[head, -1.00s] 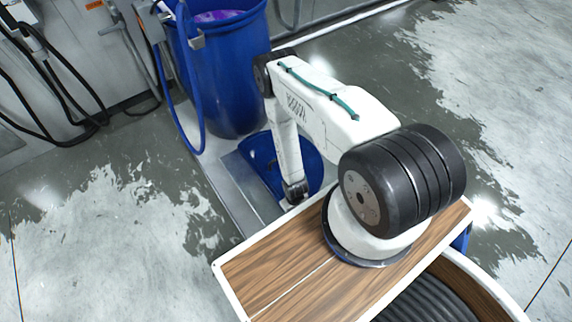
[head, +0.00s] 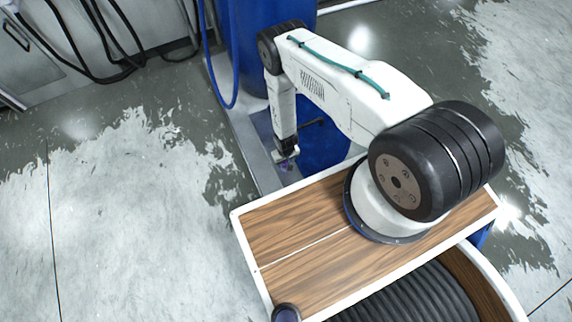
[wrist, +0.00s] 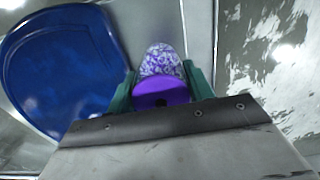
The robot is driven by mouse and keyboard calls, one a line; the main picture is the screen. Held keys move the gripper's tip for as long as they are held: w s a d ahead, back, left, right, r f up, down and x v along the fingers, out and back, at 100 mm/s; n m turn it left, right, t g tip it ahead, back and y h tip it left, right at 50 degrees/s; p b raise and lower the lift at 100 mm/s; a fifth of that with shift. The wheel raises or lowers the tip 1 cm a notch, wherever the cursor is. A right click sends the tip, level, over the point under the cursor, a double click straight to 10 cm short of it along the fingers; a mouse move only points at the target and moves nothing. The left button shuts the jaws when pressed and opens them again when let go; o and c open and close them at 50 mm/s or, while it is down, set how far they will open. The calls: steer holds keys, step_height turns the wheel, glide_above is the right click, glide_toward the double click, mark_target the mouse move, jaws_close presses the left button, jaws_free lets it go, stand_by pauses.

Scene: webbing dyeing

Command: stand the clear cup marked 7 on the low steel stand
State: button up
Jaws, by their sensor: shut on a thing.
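My gripper (head: 285,152) hangs low, beyond the wooden deck, over a grey steel surface beside a blue round thing. In the wrist view its green fingers (wrist: 162,88) are shut on a cup (wrist: 163,60) with purple contents and a mottled purple-and-white wall. The flat grey steel (head: 250,150) below may be the low stand; I cannot tell. The cup's foot is hidden, so contact with the steel is unclear.
A tall blue barrel (head: 262,60) with a blue hose (head: 216,70) stands behind the arm. A blue round thing (wrist: 60,65) lies left of the cup in the wrist view. A dark round object (head: 286,312) shows at the front edge. The floor at left is clear.

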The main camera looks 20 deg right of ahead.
steer(key=shift+f, duration=1.7)
steer(key=shift+s+f, duration=0.1)
steer(key=shift+f, duration=0.05)
steer(key=o, duration=1.2)
